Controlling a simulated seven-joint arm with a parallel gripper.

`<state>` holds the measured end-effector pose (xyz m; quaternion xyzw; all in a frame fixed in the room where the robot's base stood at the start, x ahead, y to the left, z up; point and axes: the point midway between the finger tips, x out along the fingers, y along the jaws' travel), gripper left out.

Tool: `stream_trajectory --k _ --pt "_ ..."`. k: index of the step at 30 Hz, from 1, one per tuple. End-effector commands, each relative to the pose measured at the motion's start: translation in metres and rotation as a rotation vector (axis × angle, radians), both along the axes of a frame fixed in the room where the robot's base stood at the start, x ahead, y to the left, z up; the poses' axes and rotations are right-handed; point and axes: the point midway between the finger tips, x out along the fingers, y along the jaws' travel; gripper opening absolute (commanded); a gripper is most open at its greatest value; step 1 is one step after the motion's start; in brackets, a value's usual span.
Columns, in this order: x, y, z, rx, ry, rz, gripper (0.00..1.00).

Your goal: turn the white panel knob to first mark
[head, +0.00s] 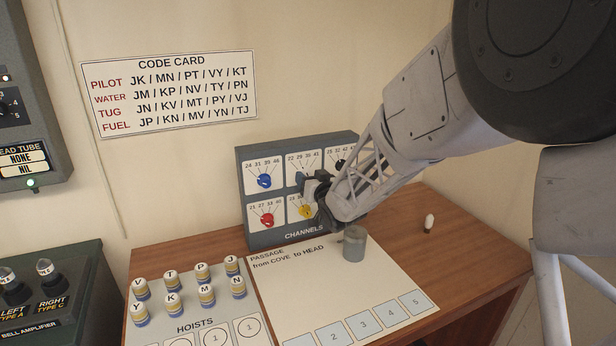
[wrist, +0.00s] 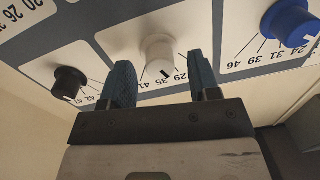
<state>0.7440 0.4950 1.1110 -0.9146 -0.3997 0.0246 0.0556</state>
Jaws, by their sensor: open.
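The white panel knob (wrist: 160,48) is in the upper middle of the wrist view, in the top row of the channels panel (head: 246,190). It has a dark pointer line toward its scale, where 29, 35 and 41 can be read; I cannot tell exactly which mark it points at. My gripper (wrist: 162,68) is open, with one blue finger on each side of the knob in the picture. I cannot tell if either finger touches it.
A blue knob (head: 264,181), a red knob (head: 267,220) and a yellow knob (head: 306,211) are nearby. A black knob (wrist: 68,82) is at left in the wrist view. A grey cylinder (head: 354,244) stands on the white board below my gripper. Several hoist pieces (head: 171,305) stand left.

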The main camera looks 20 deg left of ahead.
Motion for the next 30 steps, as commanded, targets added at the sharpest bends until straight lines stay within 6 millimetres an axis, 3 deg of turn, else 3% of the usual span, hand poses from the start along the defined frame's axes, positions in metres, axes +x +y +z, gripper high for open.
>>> stream_trajectory --k 18,26,30 --pt "0.0108 0.0113 0.0007 0.001 -0.001 -0.001 0.56" --pt "0.0105 0.0114 0.0006 0.001 -0.001 0.000 0.18" --pt "0.0102 0.0117 0.0006 0.001 -0.001 0.000 0.16"
